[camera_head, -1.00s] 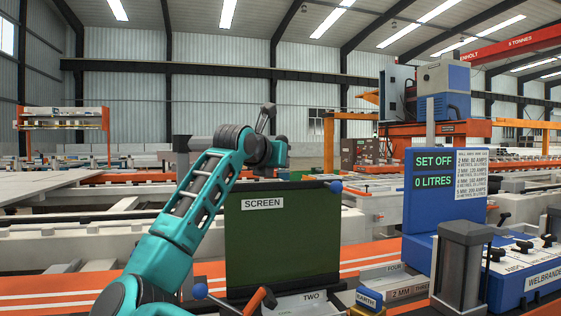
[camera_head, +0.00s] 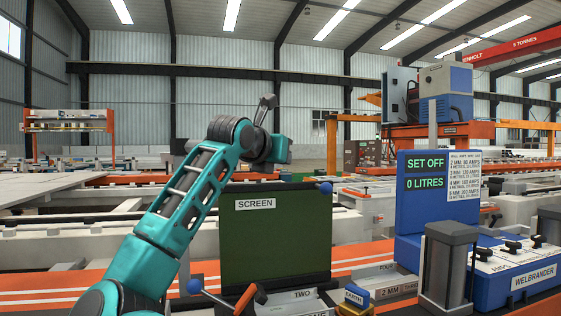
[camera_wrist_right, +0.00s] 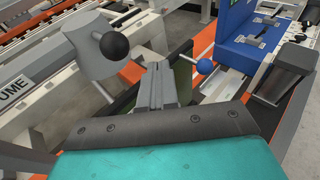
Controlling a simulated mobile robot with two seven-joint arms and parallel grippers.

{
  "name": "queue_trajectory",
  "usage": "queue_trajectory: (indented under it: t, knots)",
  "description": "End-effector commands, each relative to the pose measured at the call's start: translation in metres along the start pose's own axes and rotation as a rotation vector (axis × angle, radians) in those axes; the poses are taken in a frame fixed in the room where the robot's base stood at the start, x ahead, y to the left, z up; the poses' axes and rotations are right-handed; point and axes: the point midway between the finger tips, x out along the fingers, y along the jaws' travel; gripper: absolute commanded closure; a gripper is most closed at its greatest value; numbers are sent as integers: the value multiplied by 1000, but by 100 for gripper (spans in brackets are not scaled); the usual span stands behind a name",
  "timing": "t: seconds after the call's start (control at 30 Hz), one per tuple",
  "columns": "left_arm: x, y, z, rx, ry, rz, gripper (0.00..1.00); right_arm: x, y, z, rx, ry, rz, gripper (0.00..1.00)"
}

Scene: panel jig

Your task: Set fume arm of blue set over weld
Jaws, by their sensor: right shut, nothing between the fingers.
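In the right wrist view my right gripper (camera_wrist_right: 158,72) is shut and empty, its grey fingers side by side. To its left is a grey plate with a black ball knob (camera_wrist_right: 114,46). A label ending in "UME" (camera_wrist_right: 14,90) is cut off at the left edge; the fingers are apart from the ball. The blue set (camera_head: 412,232) reads "SET OFF" and "0 LITRES"; it also shows in the wrist view (camera_wrist_right: 238,48). In the head view a teal arm of mine reaches up left of the green screen, its fingertips not clear. I cannot make out the weld.
The green screen (camera_head: 275,240) stands upright in front, with a blue ball (camera_head: 326,188) at its top right corner. A grey post (camera_head: 447,265) stands before the blue set. An orange-handled lever (camera_head: 247,298) and a small EARTH block (camera_head: 357,296) are low in front.

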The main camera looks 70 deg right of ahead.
Motion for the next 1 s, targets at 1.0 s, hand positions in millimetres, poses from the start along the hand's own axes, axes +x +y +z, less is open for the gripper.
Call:
queue_trajectory:
  t: [1.0]
  knots:
    - [1, 0, -4, 0, 9, -2, 57, -52, -46, 3, -3, 2, -1, 100]
